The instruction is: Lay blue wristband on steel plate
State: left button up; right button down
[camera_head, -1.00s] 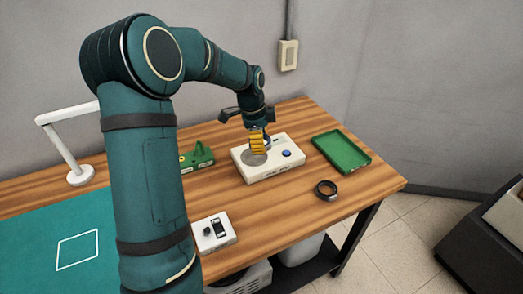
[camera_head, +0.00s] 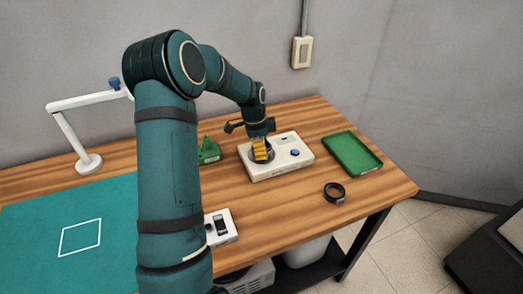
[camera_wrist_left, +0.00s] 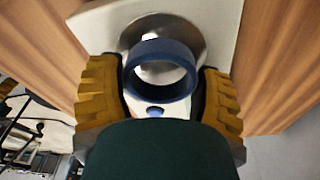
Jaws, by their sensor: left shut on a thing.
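A blue wristband (camera_wrist_left: 160,49) shows in the left wrist view as an open ring between the two yellow fingers of my left gripper (camera_wrist_left: 160,88). My left gripper is shut on it. Behind it is the round steel plate (camera_wrist_left: 158,25) on a white device (camera_wrist_left: 100,22). In the head view, my left gripper (camera_head: 261,151) points down at the steel plate (camera_head: 271,157), hiding most of it and the wristband. I cannot tell whether the wristband touches the plate. My right gripper is not in view.
On the wooden table, a dark wristband (camera_head: 334,193) lies front right of the device, and an empty green tray (camera_head: 350,152) stands right. A green holder (camera_head: 209,151) is left of the device. A small white box (camera_head: 220,227) and a white stand (camera_head: 88,163) are farther left.

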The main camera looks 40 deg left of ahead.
pick_arm(q)
jog(key=shift+f, duration=0.4)
jog(key=shift+f, duration=0.15)
jog(key=o, duration=1)
jog(key=shift+c, duration=0.2)
jog(key=shift+r, duration=0.4)
notch_tip(320, 180, up, 11)
jog(key=s+a+p, duration=0.1)
jog(key=p, duration=0.1)
jog(key=shift+a+r, duration=0.2)
jog(key=shift+a, duration=0.05)
jog(key=shift+s, duration=0.1)
